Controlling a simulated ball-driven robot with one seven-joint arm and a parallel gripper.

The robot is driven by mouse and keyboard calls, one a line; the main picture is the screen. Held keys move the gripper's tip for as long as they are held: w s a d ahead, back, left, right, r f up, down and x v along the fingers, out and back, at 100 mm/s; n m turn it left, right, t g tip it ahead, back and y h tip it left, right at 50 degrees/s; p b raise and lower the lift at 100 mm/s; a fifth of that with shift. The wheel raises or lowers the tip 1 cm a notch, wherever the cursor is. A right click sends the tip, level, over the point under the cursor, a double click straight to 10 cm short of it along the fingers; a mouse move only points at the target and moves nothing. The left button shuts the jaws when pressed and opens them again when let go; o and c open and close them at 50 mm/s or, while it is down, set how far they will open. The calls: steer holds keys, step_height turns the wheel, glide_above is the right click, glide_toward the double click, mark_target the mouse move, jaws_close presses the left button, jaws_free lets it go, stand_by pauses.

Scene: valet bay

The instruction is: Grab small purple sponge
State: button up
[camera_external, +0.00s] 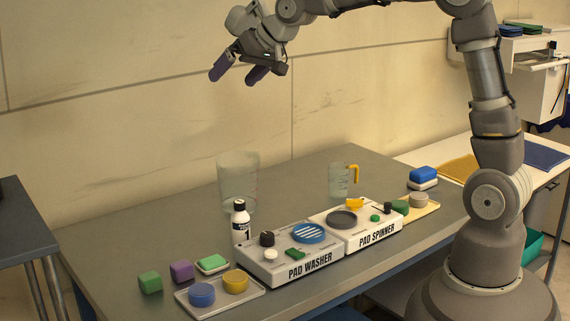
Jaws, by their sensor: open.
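The small purple sponge (181,271) is a small block on the grey table, near its front left. It sits between a green block (150,282) on its left and a green pad with a pale base (212,264) on its right. My gripper (240,76) has purple fingertips and is open and empty. It hangs high above the table's back left part, well above the sponge and apart from it. Nothing hides the sponge.
A tray (258,291) with a blue and a yellow round pad lies in front of the sponge. A white bottle (240,222), a clear beaker (238,182), the pad washer (272,279) and pad spinner (376,241) stand to its right. The table's left back (150,222) is clear.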

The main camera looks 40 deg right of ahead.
steer(key=s+d+r+t+h+b, duration=0.1)
steer(key=s+d+r+t, duration=0.2)
steer(key=d+r, duration=0.5)
steer(key=s+d+r+t+h+b, duration=0.1)
steer(key=s+d+r, duration=0.4)
steer(key=r, duration=0.9)
steer(key=d+t+b, duration=0.1)
steer(key=d+t, duration=0.1)
steer(key=d, duration=0.1)
steer(key=shift+s+h+b, duration=0.3)
steer(key=shift+t+h, duration=0.5)
steer(key=shift+t, duration=0.2)
steer(key=s+d+r, duration=0.2)
steer(key=s+r, duration=0.1)
steer(key=s+d+r, duration=0.1)
steer(key=r, duration=0.1)
steer(key=shift+s+d+r+b, duration=0.1)
steer(key=shift+s+d+b, duration=0.25)
steer(key=shift+s, duration=0.05)
steer(key=c, duration=0.5)
steer(key=shift+r, duration=0.1)
steer(key=shift+c, duration=1.1)
steer(key=shift+w, duration=0.1)
